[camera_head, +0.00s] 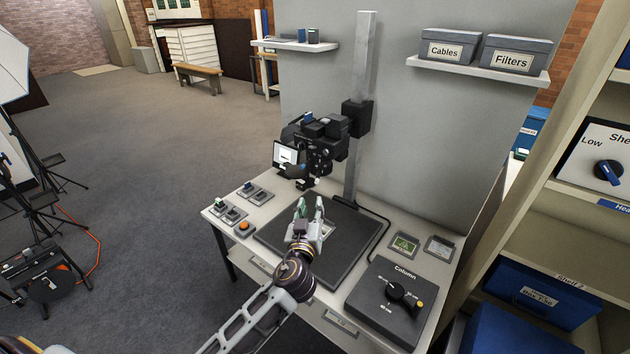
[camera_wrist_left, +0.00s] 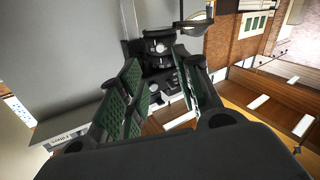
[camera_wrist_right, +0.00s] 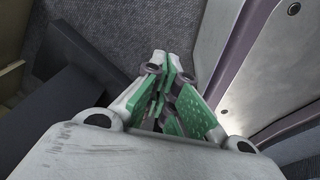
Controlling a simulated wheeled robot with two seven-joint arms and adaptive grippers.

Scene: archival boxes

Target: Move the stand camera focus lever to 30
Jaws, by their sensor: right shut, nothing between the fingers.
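The black stand camera (camera_head: 322,142) is mounted on the grey column above the dark baseboard; a small screen (camera_head: 286,155) is at its left side. Its underside, with white-marked dials, shows in the left wrist view (camera_wrist_left: 160,48). I cannot pick out the focus lever or read its scale for certain. My left gripper (camera_head: 311,208) is below the camera, pointing up toward it and apart from it. Its green-padded fingers (camera_wrist_left: 163,92) are spread with nothing between them. My right gripper (camera_wrist_right: 165,78) shows only in the right wrist view, shut and empty, away from the camera.
The grey column (camera_head: 362,100) rises behind the baseboard (camera_head: 345,262). A "Column" control box (camera_head: 372,302) with a black knob sits front right on the table. Small trays and an orange button (camera_head: 244,226) are at the left. A shelf unit (camera_head: 560,245) stands at right.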

